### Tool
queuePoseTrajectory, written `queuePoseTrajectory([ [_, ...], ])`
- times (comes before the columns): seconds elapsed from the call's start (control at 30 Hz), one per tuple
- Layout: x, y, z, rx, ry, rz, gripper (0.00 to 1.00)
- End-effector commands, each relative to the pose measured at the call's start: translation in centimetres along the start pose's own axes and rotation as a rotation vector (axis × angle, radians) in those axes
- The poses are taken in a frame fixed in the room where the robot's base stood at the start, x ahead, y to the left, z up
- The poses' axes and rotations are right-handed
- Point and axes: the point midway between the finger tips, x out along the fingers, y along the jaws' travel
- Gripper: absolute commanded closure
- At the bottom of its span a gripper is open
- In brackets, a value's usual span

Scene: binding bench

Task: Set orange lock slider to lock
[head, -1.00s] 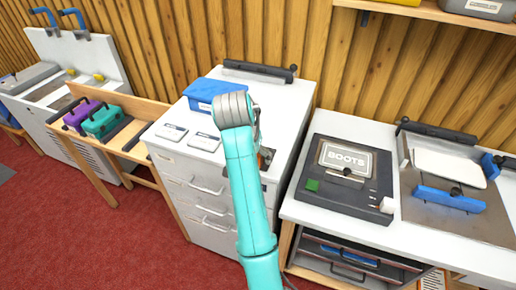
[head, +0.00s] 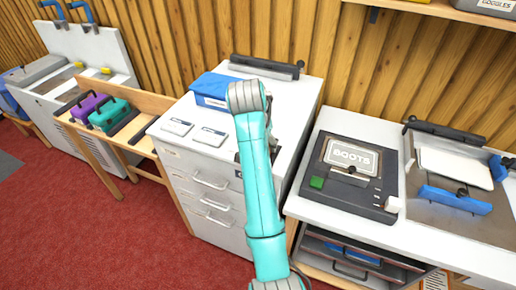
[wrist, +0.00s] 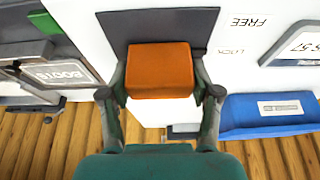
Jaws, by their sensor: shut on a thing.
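The orange lock slider (wrist: 160,70) is a block on a dark plate (wrist: 118,28) in the wrist view. My gripper (wrist: 160,88) has one finger at each side of the block and is shut on it. The word FREE (wrist: 249,20) shows upside down on the white surface to the right of the plate, with a smaller label that is hard to read below it. In the head view my arm covers the slider and the gripper fingers.
A dark BOOTS panel (head: 330,188) with a green button stands on the bench to the right. A dark bar (head: 263,67) lies along the cabinet's back edge.

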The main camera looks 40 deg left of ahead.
Motion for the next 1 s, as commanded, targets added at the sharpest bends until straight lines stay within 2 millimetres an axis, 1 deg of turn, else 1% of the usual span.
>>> queuePoseTrajectory([
  [0.03, 0.25, 0.04, -0.53, 0.0, -0.002, 0.002, 1.0],
  [0.1, 0.47, 0.03, -0.93, 0.0, -0.002, 0.001, 1.0],
  [0.4, 0.56, 0.04, -1.24, 0.0, 0.003, -0.001, 1.0],
  [0.43, 0.55, 0.04, -1.26, 0.0, 0.004, -0.001, 0.35],
  [0.47, 0.54, 0.04, -1.27, 0.0, 0.004, -0.001, 0.28],
  [0.5, 0.54, 0.05, -1.26, 0.0, 0.003, -0.001, 0.18],
  [0.53, 0.53, 0.05, -1.24, 0.0, 0.003, -0.001, 0.12],
  [1.0, 0.5, 0.01, -1.12, 0.0, 0.0, -0.001, 0.12],
])
